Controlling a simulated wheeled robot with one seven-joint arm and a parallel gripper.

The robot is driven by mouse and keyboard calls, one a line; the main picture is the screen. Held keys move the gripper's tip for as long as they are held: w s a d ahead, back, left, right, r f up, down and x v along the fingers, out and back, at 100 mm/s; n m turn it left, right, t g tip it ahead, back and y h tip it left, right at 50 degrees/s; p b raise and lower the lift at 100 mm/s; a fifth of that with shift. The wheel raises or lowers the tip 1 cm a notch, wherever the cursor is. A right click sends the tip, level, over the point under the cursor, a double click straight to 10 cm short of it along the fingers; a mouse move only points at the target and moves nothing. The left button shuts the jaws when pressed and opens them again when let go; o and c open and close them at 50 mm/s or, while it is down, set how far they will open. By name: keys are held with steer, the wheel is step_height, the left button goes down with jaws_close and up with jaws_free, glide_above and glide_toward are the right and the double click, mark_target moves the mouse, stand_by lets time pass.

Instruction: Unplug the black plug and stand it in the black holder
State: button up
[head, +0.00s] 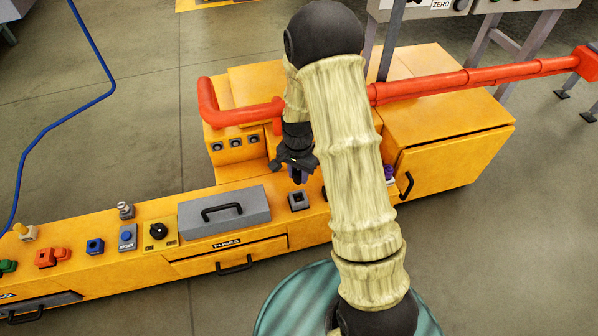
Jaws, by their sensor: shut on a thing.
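My gripper (298,165) points down above the orange bench, to the left of my forearm. The held thing appears above and apart from this fitting. I cannot pick out the black holder for sure; my arm covers part of the bench.
A grey lidded box (224,211) with a black handle lies left of the fitting. A black knob (158,231) and blue reset button (127,238) are further left. A red pipe (460,80) runs behind my arm. A purple-topped thing (390,174) shows right of it.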

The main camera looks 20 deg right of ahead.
mark_target(299, 183)
steer(key=shift+f+b, duration=0.95)
steer(key=shift+f, duration=1.25)
steer(key=shift+r, duration=0.1)
